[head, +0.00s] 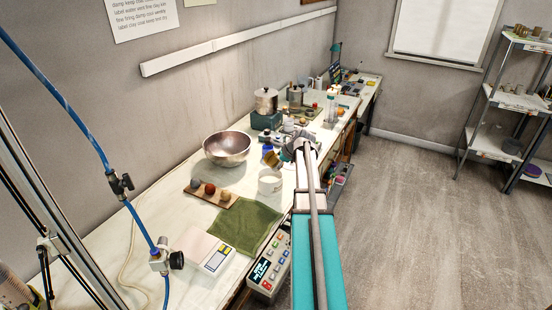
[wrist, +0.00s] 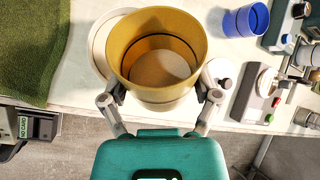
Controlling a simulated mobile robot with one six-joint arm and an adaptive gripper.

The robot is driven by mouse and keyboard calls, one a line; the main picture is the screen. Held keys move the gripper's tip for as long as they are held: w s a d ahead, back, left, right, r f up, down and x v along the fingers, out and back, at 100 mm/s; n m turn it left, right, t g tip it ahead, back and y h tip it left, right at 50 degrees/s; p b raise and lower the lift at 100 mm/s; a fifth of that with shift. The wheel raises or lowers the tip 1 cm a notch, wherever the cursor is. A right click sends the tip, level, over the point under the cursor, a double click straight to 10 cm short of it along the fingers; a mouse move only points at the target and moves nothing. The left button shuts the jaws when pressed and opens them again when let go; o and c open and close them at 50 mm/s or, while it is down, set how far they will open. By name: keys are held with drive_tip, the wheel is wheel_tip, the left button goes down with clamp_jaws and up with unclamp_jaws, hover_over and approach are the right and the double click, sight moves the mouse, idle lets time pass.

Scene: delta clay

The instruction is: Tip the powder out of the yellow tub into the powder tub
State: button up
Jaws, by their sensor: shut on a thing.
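My gripper (wrist: 162,97) is shut on the yellow tub (wrist: 125,48), one finger on each side. In the wrist view I look into its open mouth; a pale surface shows at the bottom, and I cannot tell how much is powder. In the head view the yellow tub (head: 271,159) looks tilted and is held above the bench, just above and behind a white tub (head: 270,187). This white tub, likely the powder tub, stands upright. In the wrist view its pale rim (wrist: 97,42) shows partly, mostly hidden behind the yellow tub.
A metal bowl (head: 227,148) stands left of the tubs. A board with several small balls (head: 210,196), a green cloth (head: 245,229) and a scale (head: 216,258) lie nearer. A blue cup (wrist: 252,19) and small devices (wrist: 262,95) crowd the bench to the right in the wrist view.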

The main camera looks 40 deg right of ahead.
drive_tip(key=h, duration=0.1)
drive_tip(key=g+h, duration=0.1)
drive_tip(key=n+h, duration=0.1)
drive_tip(key=shift+s+d+f+g+p, duration=0.15)
drive_tip(key=shift+d+f+g+p, duration=0.15)
drive_tip(key=shift+d+p, duration=0.1)
drive_tip(key=n+g+h, duration=0.1)
drive_tip(key=h, duration=0.3)
drive_tip(key=shift+d+b, duration=0.15)
drive_tip(key=shift+b, duration=0.25)
drive_tip(key=shift+r+n+g+h, duration=0.4)
drive_tip(key=shift+g+h, duration=0.1)
drive_tip(key=shift+h, duration=0.4)
drive_tip(key=shift+s, duration=0.1)
idle(1.5)
